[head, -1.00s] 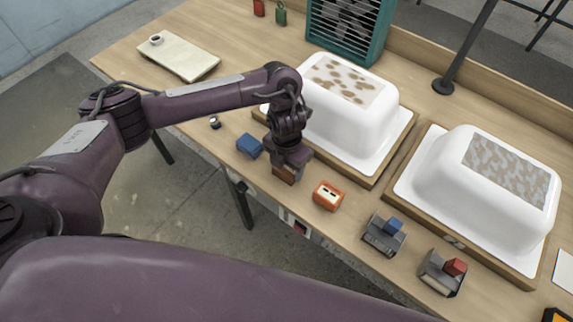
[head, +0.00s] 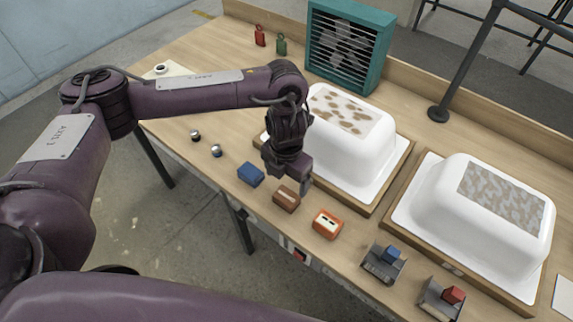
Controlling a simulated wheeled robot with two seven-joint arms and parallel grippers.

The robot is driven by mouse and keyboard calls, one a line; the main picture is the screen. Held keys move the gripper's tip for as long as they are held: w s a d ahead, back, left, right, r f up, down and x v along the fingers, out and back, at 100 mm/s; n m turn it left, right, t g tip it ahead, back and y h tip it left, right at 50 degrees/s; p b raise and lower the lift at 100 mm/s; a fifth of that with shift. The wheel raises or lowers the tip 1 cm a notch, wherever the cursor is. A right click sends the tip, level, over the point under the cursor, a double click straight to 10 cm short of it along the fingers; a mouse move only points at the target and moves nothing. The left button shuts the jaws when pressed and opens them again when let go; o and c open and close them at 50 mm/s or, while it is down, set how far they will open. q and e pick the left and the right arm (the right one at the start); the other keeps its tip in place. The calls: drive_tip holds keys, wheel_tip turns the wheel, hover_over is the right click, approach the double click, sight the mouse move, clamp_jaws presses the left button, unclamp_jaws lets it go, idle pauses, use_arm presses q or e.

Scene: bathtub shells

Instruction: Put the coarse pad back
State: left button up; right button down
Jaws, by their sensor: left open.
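A small brown block (head: 286,198) with a pale patch on top, apparently the coarse pad, lies on the table near its front edge. It lies between a blue block (head: 250,174) and an orange block with a white top (head: 327,224). My left gripper (head: 290,178) is open just above and behind the brown block, with its jaws empty and pointing down. A gap seems to show between them. The block's top is in plain view. My right gripper is not in view.
Two white shells on wooden-edged boards, one with brown patches (head: 371,147) and one with grey patches (head: 448,210), stand behind. Two grey holders (head: 382,268) (head: 436,302) with blue and red parts are at front right. A teal fan box (head: 376,60) and black post (head: 464,65) stand farther back.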

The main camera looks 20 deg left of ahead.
use_arm(q)
drive_tip(key=shift+r, duration=2)
